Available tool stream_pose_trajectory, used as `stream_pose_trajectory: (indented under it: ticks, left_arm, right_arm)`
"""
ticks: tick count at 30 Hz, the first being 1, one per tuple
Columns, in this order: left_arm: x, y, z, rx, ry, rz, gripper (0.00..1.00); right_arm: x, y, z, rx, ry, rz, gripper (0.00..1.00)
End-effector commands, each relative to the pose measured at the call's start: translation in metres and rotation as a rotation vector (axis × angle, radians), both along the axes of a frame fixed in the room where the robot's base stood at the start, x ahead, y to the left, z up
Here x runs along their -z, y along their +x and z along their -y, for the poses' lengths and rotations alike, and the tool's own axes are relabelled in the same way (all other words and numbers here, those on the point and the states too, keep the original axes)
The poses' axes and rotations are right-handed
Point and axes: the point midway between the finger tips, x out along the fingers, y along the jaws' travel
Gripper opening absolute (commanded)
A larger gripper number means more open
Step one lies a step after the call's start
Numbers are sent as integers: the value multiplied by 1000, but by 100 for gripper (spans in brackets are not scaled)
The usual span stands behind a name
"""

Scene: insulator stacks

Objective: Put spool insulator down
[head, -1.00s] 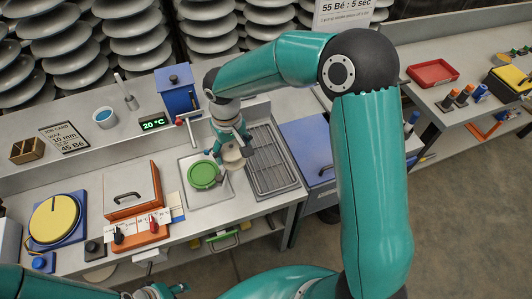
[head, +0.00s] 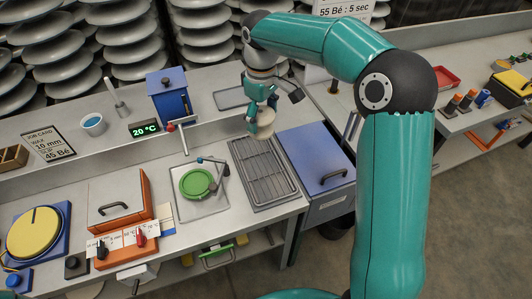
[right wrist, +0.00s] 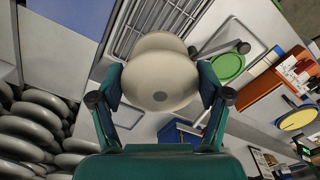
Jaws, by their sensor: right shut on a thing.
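My right gripper (head: 260,116) is shut on the spool insulator (head: 263,128), a cream, rounded piece. It hangs over the back end of the metal drain rack (head: 263,178). In the right wrist view the spool insulator (right wrist: 158,72) sits between both fingers, a grey round spot on its face, and covers part of the rack (right wrist: 160,20). The rack's visible bars are bare. I cannot tell how high the spool is above it. My left gripper is out of view.
A green round dish (head: 196,183) on a steel plate stands left of the rack, with a small jointed arm beside it. A blue lidded box (head: 318,165) stands right. A blue cabinet (head: 168,98) and a small grey tray (head: 232,98) are behind.

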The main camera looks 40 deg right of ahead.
Motion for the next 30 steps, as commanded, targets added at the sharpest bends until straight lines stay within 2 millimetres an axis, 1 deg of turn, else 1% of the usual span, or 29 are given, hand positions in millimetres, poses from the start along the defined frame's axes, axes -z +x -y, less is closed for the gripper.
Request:
stream_pose_trajectory:
  ticks: [1, 6, 10, 12, 17, 19, 25, 27, 30]
  left_arm:
    - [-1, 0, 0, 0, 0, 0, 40]
    - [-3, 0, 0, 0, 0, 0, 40]
    - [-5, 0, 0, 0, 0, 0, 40]
    - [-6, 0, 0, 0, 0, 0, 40]
    - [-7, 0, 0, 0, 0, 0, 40]
    - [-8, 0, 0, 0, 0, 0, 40]
    - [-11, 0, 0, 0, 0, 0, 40]
    - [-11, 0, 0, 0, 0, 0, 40]
    - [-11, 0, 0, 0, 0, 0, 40]
  right_arm:
    - [14, -1, 1, 2, -1, -5, 14]
    - [58, -1, 1, 2, 0, -4, 14]
    - [83, -1, 1, 3, -1, -2, 14]
    - [92, 0, 1, 3, -1, -1, 14]
    - [103, 0, 1, 4, -2, 2, 14]
    - [110, -1, 1, 3, 0, -1, 14]
    - [137, -1, 1, 5, -2, -2, 14]
    - [142, -1, 1, 5, -1, 0, 14]
    - [143, 0, 1, 5, -1, 3, 14]
